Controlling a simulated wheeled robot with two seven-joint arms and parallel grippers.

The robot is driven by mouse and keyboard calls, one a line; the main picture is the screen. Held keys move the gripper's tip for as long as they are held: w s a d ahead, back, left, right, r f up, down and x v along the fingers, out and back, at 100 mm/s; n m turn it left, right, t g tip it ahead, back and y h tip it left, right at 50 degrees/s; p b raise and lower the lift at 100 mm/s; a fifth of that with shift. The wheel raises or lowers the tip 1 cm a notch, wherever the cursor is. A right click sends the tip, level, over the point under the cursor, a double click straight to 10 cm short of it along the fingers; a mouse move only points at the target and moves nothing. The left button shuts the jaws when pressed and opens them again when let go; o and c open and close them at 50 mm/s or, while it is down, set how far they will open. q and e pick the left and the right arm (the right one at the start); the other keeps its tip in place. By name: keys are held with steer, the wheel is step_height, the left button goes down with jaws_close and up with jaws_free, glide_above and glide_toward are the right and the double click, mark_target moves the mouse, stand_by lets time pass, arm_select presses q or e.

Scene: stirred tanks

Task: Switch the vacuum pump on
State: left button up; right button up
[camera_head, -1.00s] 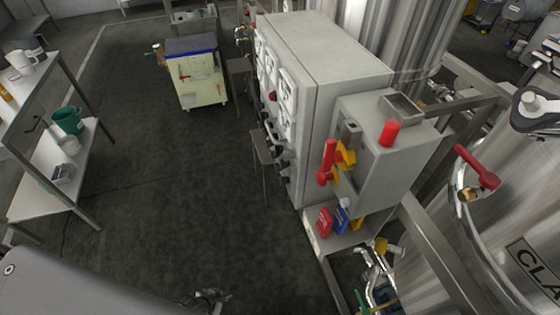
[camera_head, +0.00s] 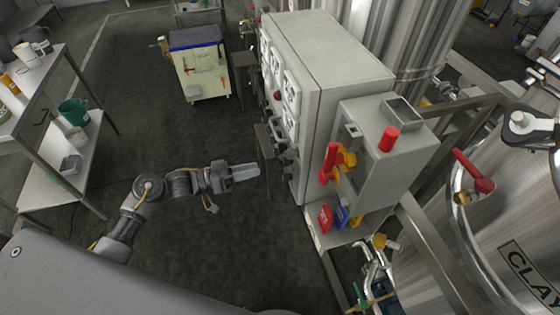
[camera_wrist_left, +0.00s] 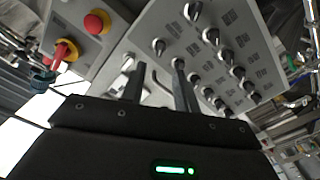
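No label that I can read marks the vacuum pump or its switch. A grey control cabinet (camera_head: 335,60) stands in the middle of the head view, with gauges and dark knobs on its left face. In the left wrist view its panel (camera_wrist_left: 215,50) shows tilted, with several dark rotary knobs in rows. My left gripper (camera_head: 258,170) is left of the cabinet's lower face, beside the knobs. My right gripper is out of view.
A grey box (camera_head: 385,150) with a red button and red-yellow handle adjoins the cabinet. A narrow stand (camera_head: 265,142) is close to my gripper. A steel tank (camera_head: 500,215) is at right, a blue-topped cart (camera_head: 200,75) behind, shelves (camera_head: 50,185) at left. The floor between is clear.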

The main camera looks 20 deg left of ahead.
arm_select(q)
steer(key=p+x, duration=0.2)
steer(key=x, duration=0.7)
steer(key=shift+d, duration=0.2)
steer(key=shift+w, duration=0.1)
jaws_close()
